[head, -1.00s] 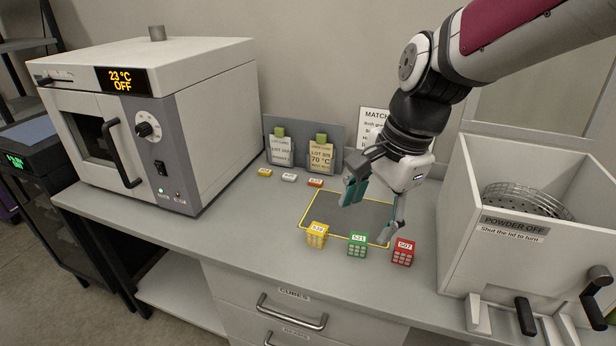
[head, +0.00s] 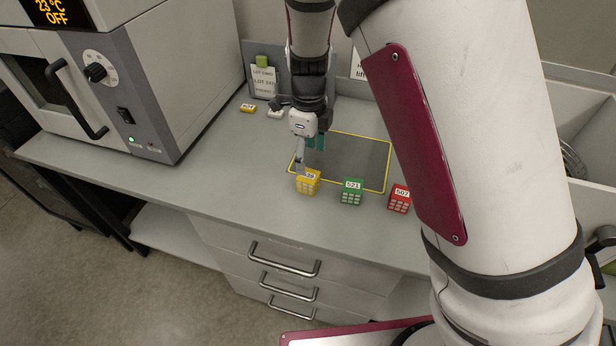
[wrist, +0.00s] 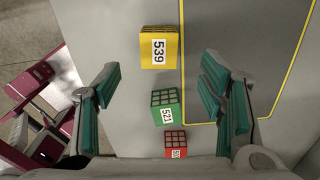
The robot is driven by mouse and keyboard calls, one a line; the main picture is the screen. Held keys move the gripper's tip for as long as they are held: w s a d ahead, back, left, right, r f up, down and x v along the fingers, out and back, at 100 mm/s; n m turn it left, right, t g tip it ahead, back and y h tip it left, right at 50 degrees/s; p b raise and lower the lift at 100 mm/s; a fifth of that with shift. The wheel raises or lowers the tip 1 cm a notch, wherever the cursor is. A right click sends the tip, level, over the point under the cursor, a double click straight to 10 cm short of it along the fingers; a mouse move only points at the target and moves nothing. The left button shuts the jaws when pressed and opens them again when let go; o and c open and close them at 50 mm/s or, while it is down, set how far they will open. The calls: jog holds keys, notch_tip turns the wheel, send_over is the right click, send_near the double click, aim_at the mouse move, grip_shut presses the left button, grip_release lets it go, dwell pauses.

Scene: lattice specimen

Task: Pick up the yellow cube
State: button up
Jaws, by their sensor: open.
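The yellow cube (head: 308,182) stands on the bench at the front left corner of the yellow-outlined mat. In the wrist view the yellow cube (wrist: 159,47), labelled 539, lies ahead of the fingertips, roughly midway between them. My gripper (head: 308,150) is above and just behind the cube in the head view. Its teal-padded fingers (wrist: 165,88) are wide apart and hold nothing. The cube's top is partly covered by a finger in the head view.
A green cube (head: 351,192) labelled 521 and a red cube (head: 399,199) labelled 507 stand in a row to the right. The mat (head: 358,152) is empty. An oven (head: 140,85) stands at left. Small tags (head: 248,108) lie behind. My arm hides the right side.

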aim_at(308, 176)
notch_tip(308, 176, down, 9)
jog(key=shift+f, duration=0.1)
jog(key=c, duration=1.2)
